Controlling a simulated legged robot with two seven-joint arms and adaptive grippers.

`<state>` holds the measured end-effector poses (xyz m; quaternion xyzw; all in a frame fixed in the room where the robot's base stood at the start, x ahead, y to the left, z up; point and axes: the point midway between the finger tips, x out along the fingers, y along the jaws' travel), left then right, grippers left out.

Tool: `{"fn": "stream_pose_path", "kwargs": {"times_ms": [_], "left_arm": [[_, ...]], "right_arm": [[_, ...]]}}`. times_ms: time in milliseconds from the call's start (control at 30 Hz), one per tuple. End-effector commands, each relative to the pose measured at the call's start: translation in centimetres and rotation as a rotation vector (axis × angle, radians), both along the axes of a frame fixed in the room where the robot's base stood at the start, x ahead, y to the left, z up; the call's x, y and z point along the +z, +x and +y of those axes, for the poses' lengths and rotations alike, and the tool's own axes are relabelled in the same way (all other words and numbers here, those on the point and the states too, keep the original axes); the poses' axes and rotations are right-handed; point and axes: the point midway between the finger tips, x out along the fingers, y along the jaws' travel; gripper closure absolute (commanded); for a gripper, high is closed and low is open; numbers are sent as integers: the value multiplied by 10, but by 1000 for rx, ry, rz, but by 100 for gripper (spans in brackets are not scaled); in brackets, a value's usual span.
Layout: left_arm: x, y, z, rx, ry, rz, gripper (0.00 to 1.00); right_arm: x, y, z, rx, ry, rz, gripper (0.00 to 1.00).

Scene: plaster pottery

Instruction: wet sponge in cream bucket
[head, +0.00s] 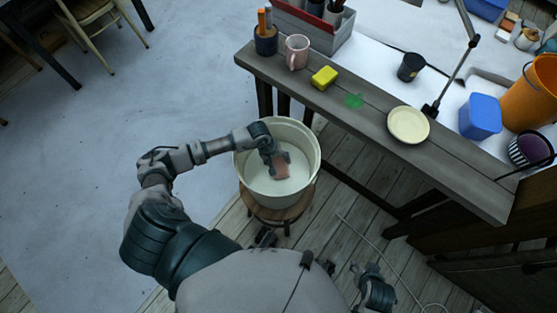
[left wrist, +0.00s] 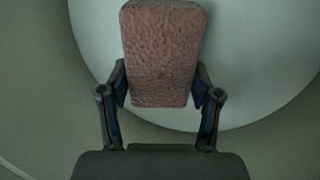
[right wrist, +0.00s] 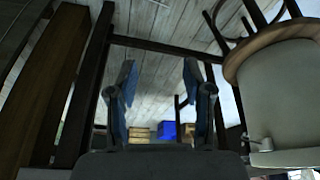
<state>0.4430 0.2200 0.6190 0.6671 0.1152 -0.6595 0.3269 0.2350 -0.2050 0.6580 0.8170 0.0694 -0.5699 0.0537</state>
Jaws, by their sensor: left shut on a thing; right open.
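The cream bucket (head: 243,184) stands on a round wooden stool (head: 275,214) with pale liquid or a pale bottom inside. My left gripper (head: 274,160) reaches into the bucket mouth and is shut on a reddish-brown sponge (head: 281,171). In the left wrist view the sponge (left wrist: 163,50) sits between both fingers, with a pale round surface behind it. I cannot tell whether the sponge touches that surface. My right gripper (right wrist: 160,95) is open and empty, low beside the stool, and the bucket (right wrist: 285,100) shows at the right of that view.
The wooden workbench (head: 455,175) runs along the right of the bucket.

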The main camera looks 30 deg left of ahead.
Motion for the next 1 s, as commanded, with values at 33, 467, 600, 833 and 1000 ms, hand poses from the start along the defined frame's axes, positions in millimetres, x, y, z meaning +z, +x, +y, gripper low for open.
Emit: {"fn": "stream_pose_path", "kwargs": {"times_ms": [33,467,600,833,1000], "left_arm": [[0,0,0,1,0,0,64],[15,1,0,1,1,-3,64],[26,1,-1,0,2,-3,64],[38,0,0,-1,1,-1,64],[47,0,0,0,1,-1,64]], "right_arm": [[0,0,0,0,0,0,49],[-8,-9,-3,-3,-12,60,49],[-16,-18,-7,-5,-23,114,49],[-35,-20,-7,-6,-31,146,49],[-50,-18,-6,-5,-31,150,49]]}}
